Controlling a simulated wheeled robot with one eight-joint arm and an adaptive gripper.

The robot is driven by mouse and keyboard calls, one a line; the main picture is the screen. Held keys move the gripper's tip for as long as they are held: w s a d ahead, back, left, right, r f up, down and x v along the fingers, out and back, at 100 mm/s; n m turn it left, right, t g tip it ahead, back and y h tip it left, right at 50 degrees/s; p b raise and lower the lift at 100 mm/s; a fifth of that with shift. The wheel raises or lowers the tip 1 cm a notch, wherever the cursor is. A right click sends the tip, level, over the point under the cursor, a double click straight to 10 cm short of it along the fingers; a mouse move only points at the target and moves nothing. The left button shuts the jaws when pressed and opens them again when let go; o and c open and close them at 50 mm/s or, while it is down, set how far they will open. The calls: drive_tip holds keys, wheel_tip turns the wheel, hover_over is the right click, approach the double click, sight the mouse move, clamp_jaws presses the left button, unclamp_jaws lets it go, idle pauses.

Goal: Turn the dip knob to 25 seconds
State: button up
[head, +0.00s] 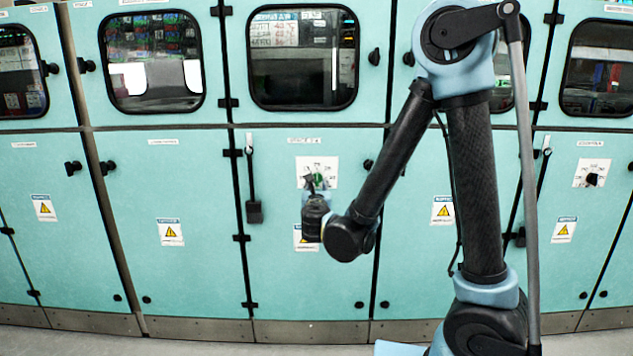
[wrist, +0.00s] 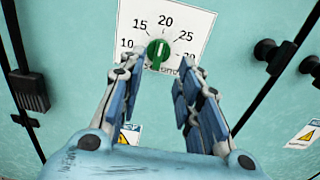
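The green dip knob (wrist: 157,52) sits on a white dial plate (wrist: 188,20) marked 10, 15, 20, 25 and a partly hidden number at lower right. A white line on the knob runs nearly upright, its upper end roughly towards 20; the exact setting is hard to tell. My gripper (wrist: 160,66) is open, with one finger left and one right of the knob, apart from it. In the head view my gripper (head: 315,184) is in front of the dial plate (head: 332,164) and hides much of it.
The plate is on a turquoise cabinet door (head: 275,270) below a window (head: 303,58). A black latch handle (head: 253,211) hangs to the left. Black door knobs (wrist: 266,50) are at right in the wrist view. Another dial (head: 591,178) is on a door at far right.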

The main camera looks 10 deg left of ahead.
sight(317, 178)
drive_tip(key=x, duration=0.9)
drive_tip(key=shift+w, duration=0.1)
drive_tip(key=shift+c, duration=0.6)
